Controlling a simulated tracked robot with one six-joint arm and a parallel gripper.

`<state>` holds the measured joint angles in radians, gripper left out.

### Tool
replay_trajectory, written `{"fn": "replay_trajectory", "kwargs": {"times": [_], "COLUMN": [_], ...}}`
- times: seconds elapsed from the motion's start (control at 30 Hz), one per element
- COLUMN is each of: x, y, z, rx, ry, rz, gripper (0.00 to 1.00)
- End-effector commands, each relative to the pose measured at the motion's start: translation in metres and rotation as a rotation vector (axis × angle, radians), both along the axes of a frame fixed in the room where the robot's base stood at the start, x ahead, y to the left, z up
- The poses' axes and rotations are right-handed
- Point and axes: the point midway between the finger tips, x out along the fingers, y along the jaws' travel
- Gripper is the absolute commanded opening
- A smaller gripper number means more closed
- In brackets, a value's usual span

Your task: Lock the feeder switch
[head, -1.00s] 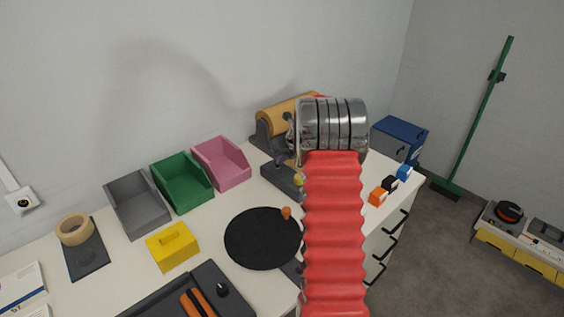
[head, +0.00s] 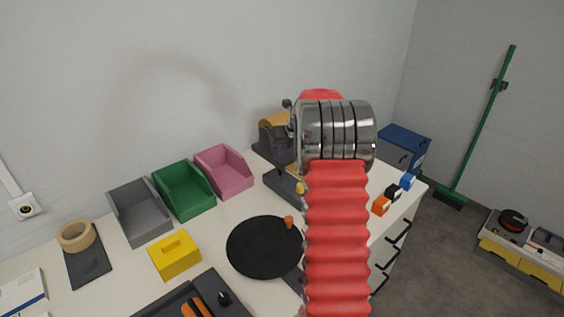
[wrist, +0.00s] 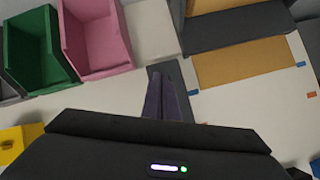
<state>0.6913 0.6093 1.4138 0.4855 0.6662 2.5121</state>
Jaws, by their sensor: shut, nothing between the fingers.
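I cannot make out for sure which part is the feeder switch. A dark grey unit with a small yellow part (head: 300,188) sits on the bench left of my arm in the head view, partly hidden by it. Behind it stands a tan roll on a dark stand (head: 273,130), also partly covered. In the wrist view my gripper (wrist: 161,78) is shut and empty, its dark purple fingers over a dark grey strip (wrist: 170,69). A tan panel (wrist: 243,62) below a dark block lies to their right. Contact with the strip cannot be told.
Grey (head: 140,211), green (head: 184,190) and pink (head: 223,171) bins line the wall side. A yellow block (head: 174,256) and black disc (head: 262,247) with an orange peg lie in front. Small orange, black and blue blocks (head: 381,205) sit near the right edge.

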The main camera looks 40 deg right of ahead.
Motion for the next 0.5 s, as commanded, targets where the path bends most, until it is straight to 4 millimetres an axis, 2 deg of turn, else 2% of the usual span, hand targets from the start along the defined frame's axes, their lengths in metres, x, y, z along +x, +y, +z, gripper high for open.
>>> {"fn": "replay_trajectory", "kwargs": {"times": [0.2, 0.5], "x": [0.003, 0.004], "y": [0.004, 0.005], "z": [0.023, 0.026], "rx": [0.0, 0.001], "ry": [0.001, 0.001], "rz": [0.002, 0.004], "gripper": [0.0, 0.0]}}
